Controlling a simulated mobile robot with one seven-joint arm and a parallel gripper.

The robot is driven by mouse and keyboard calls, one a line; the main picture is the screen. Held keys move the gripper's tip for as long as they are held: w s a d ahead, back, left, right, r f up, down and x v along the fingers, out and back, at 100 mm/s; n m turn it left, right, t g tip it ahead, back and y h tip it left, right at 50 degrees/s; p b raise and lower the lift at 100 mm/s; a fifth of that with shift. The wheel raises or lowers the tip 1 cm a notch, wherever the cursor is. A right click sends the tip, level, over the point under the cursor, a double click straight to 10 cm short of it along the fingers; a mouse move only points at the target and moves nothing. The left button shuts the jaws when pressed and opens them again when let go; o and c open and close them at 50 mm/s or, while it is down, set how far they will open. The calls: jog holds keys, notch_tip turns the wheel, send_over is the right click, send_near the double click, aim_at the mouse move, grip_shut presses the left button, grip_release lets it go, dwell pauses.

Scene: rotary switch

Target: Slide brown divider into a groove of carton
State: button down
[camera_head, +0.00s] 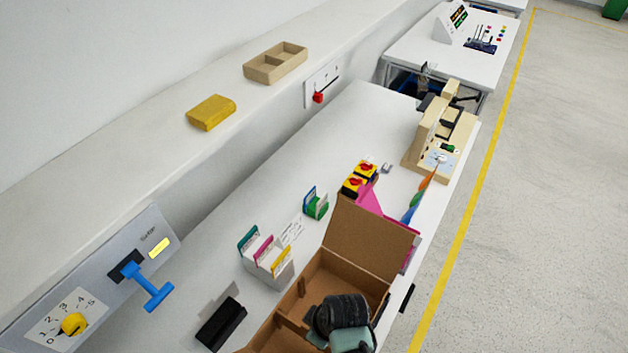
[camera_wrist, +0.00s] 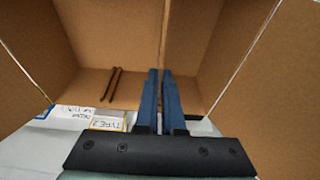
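The open brown carton (camera_head: 372,243) stands at the front of the bench in the head view, its far flap raised. In the wrist view I look into the carton (camera_wrist: 105,30); two dark parallel strips (camera_wrist: 112,84), which look like a groove, show left of my fingers. My gripper (camera_wrist: 160,72) has its blue fingers close together, with the brown divider (camera_wrist: 164,35) between them, seen nearly edge-on. Its colour blends with the carton walls, and I cannot tell whether its lower edge touches a groove. In the head view my dark wrist hides the fingers over the carton.
A card holder (camera_head: 268,262) and a black block (camera_head: 221,324) stand left of the carton. Red-and-yellow switches (camera_head: 359,180) and a pink piece (camera_head: 368,200) are behind it. A blue lever (camera_head: 147,284) sticks out from the wall panel.

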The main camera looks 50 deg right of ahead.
jog(key=shift+s+b+x, duration=0.15)
jog(key=shift+b+x, duration=0.3)
jog(key=shift+x, duration=0.25)
jog(key=shift+s+b+x, duration=0.2)
jog(key=shift+b+x, duration=0.25)
jog(key=shift+x, duration=0.2)
jog(key=shift+f, duration=0.1)
jog(key=c, duration=1)
grip_release()
jog(key=shift+o, duration=0.2)
jog(key=p+v, duration=0.2)
jog(key=w+p+v, duration=0.1)
jog(key=p+v, duration=0.2)
jog(key=w+p+v, duration=0.1)
jog(key=p+v, duration=0.2)
jog(key=shift+a, duration=0.1)
